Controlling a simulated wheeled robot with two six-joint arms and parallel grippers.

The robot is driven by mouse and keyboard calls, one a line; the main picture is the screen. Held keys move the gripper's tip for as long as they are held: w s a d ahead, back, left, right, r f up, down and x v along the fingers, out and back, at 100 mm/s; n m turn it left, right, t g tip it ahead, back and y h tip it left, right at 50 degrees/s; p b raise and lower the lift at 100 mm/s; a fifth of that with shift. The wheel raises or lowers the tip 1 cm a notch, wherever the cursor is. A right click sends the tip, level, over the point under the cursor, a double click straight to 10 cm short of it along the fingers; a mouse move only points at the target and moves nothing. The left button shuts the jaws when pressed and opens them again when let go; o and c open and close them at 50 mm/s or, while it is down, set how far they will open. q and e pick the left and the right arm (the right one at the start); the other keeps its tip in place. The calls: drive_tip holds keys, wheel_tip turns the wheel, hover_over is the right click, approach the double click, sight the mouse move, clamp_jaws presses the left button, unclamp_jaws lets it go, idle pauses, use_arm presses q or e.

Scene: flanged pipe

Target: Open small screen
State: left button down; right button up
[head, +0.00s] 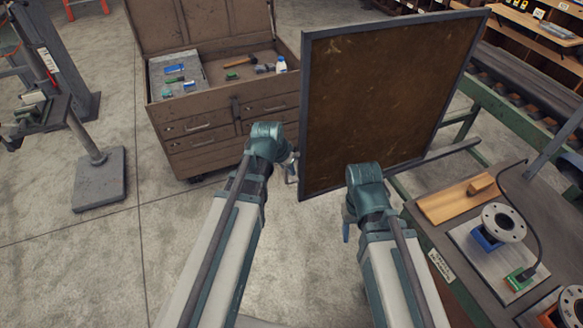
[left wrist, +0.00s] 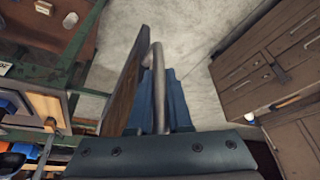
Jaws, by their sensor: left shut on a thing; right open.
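The small screen (head: 385,105) is a brown panel in a dark frame, standing upright in the middle of the head view. Its edge also shows as a brown strip in the left wrist view (left wrist: 123,90). A bent grey metal handle (left wrist: 158,90) sits beside that edge. My left gripper (head: 290,168) is at the screen's lower left edge, and its blue fingers are shut on the handle. My right gripper (head: 346,228) is open and low in front of the screen's lower edge, mostly hidden behind its own wrist.
A green-framed workbench (head: 440,225) with a flanged part (head: 503,222), a wooden block (head: 455,200) and a cable is at the right. A brown tool cabinet (head: 225,130) stands behind on the left. Concrete floor (head: 90,250) is clear at the left.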

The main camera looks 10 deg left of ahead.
use_arm(q)
drive_tip(key=c, duration=1.1)
unclamp_jaws()
drive_tip(key=p+v, duration=1.3)
drive_tip(key=shift+s+r, duration=0.2)
drive_tip(key=shift+r, duration=0.2)
drive_tip(key=s+d+f+g+y+b, duration=0.1)
drive_tip(key=s+d+f+b, duration=0.2)
drive_tip(key=d+f+b, duration=0.1)
drive_tip(key=s+d+f+g+y+b, duration=0.1)
drive_tip(key=s+d+f+g+b, duration=0.1)
drive_tip(key=s+d+f+b, duration=0.2)
drive_tip(key=s+d+f+g+y+b, duration=0.1)
drive_tip(key=s+d+f+b, duration=0.3)
drive_tip(key=f+b, duration=0.1)
drive_tip(key=shift+s+d+f+g, duration=0.1)
drive_tip(key=shift+f+g, duration=0.05)
drive_tip(key=shift+f, duration=0.3)
drive_tip(key=shift+s+d+f+g, duration=0.1)
drive_tip(key=shift+d+f+g, duration=0.05)
drive_tip(key=shift+f, duration=0.3)
